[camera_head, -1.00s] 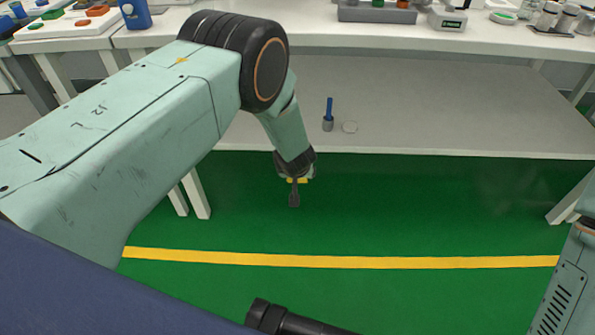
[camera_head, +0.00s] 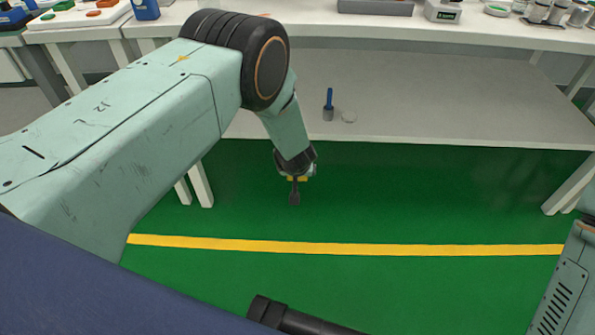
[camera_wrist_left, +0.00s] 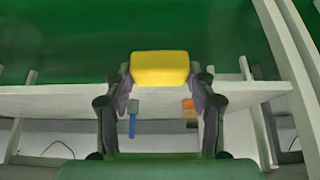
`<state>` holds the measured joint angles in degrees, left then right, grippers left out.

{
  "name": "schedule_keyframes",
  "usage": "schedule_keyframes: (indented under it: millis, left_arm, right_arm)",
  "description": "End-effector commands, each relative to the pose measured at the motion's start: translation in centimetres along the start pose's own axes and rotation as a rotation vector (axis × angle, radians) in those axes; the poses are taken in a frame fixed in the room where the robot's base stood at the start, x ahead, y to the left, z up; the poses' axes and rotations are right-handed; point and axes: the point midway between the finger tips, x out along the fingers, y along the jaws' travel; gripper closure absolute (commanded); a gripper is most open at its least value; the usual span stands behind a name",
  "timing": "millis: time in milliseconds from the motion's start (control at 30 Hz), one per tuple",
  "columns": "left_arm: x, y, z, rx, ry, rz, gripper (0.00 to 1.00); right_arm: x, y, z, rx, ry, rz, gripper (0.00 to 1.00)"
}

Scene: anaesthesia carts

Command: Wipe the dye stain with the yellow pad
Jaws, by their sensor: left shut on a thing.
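My left gripper (camera_head: 294,190) hangs over the green floor in front of the lower shelf, pointing down. It is shut on the yellow pad (camera_wrist_left: 160,68), which shows between the two dark fingers in the left wrist view. In the head view only a thin yellow strip of the pad (camera_head: 298,178) shows behind the gripper. I cannot make out the dye stain in either view.

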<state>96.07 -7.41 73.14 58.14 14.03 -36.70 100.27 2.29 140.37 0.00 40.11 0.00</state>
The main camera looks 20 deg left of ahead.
Motion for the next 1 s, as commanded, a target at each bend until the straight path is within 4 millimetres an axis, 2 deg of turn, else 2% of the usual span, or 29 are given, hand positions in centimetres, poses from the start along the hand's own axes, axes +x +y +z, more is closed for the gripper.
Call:
schedule_keyframes:
  millis: [133,167,467,1000]
  left_arm:
    - [0.02,-0.02,-0.03,-0.001,0.000,0.000,0.66]
    - [0.02,-0.01,-0.02,-0.001,0.000,0.000,0.45]
    - [-0.07,0.01,0.12,0.000,0.000,0.000,0.70]
    - [-0.16,0.03,0.23,0.000,0.000,0.000,0.70]
  right_arm:
    - [0.00,0.00,0.00,0.000,0.000,0.000,0.60]
    - [0.00,0.00,0.00,0.000,0.000,0.000,0.60]
    - [0.00,0.00,0.00,0.000,0.000,0.000,0.60]
    - [0.00,0.00,0.00,0.000,0.000,0.000,0.60]
